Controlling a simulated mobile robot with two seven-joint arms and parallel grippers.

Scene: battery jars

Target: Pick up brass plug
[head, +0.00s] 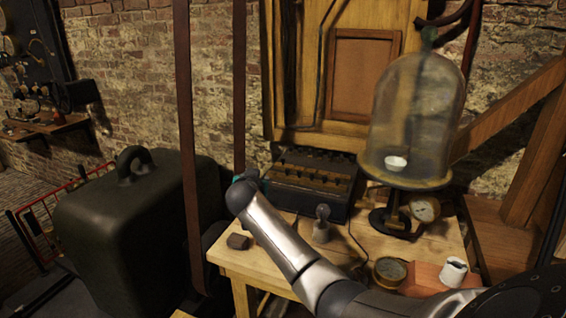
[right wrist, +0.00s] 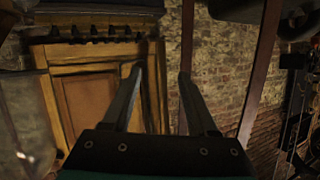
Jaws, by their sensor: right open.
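My right arm reaches in from the lower right in the head view, and its wrist end is left of the dark plug box (head: 308,182). The fingers are hidden there. In the right wrist view my right gripper (right wrist: 160,76) is open, with nothing between its fingers but the background wall and panel edge. Rows of small brownish pegs show on the box top, too small and dim to tell a brass plug for certain. A small grey knobbed piece (head: 322,226) stands on the wooden table in front of the box. My left gripper is not in view.
A glass bell jar (head: 416,120) stands on the table (head: 275,262) at the right. A dark block (head: 238,241) lies left. A large dark case (head: 130,225) and upright straps stand beyond.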

